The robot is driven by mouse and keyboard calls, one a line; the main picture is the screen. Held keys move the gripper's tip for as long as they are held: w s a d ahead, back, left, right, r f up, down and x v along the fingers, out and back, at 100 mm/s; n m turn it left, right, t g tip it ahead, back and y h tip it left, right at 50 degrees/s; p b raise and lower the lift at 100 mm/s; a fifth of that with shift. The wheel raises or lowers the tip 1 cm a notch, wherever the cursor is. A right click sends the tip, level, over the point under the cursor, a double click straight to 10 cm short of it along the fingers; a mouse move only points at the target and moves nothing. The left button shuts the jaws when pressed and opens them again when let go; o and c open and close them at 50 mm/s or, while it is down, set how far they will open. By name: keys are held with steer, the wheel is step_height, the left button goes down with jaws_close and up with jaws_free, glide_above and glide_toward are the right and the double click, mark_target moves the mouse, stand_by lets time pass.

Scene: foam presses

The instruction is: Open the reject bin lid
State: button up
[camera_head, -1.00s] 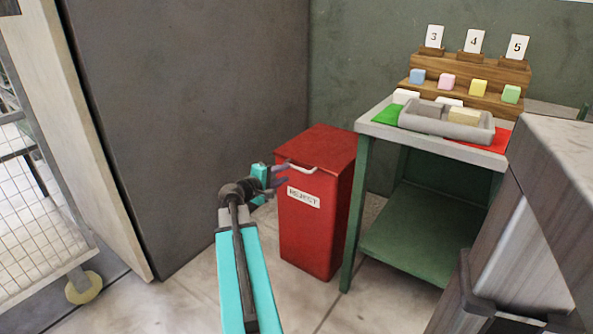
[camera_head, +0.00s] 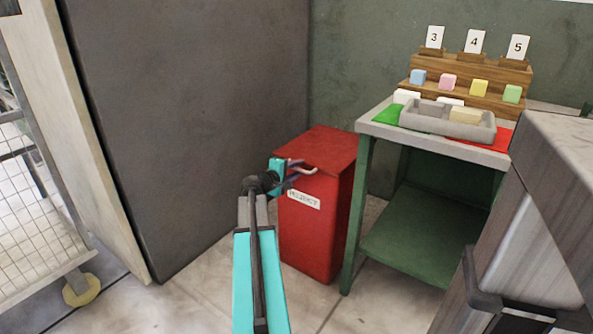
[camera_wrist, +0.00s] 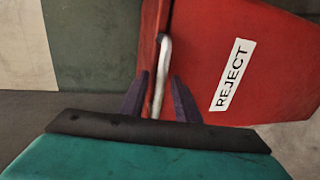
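The red reject bin (camera_head: 318,235) stands on the floor in the head view, with its lid (camera_head: 328,143) down. A white label reading REJECT is on its front; it also shows in the wrist view (camera_wrist: 232,75). A pale bar handle (camera_head: 312,170) sits at the lid's front edge. My gripper (camera_head: 291,176) is at the handle. In the wrist view my gripper (camera_wrist: 160,98) has its two dark fingers apart, one on each side of the handle (camera_wrist: 162,70). I see gaps between the fingers and the handle, so it is not gripped.
A green table (camera_head: 425,235) with a grey tray (camera_head: 440,128) of foam blocks stands right of the bin. A dark grey panel (camera_head: 190,120) rises behind and left. A wire cart (camera_head: 35,220) is at far left, a grey cabinet (camera_head: 540,220) at right.

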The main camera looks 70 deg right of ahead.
jaws_close()
steer(key=shift+w+r+p, duration=0.1)
steer(key=shift+r+p, duration=0.1)
steer(key=shift+p, duration=0.1)
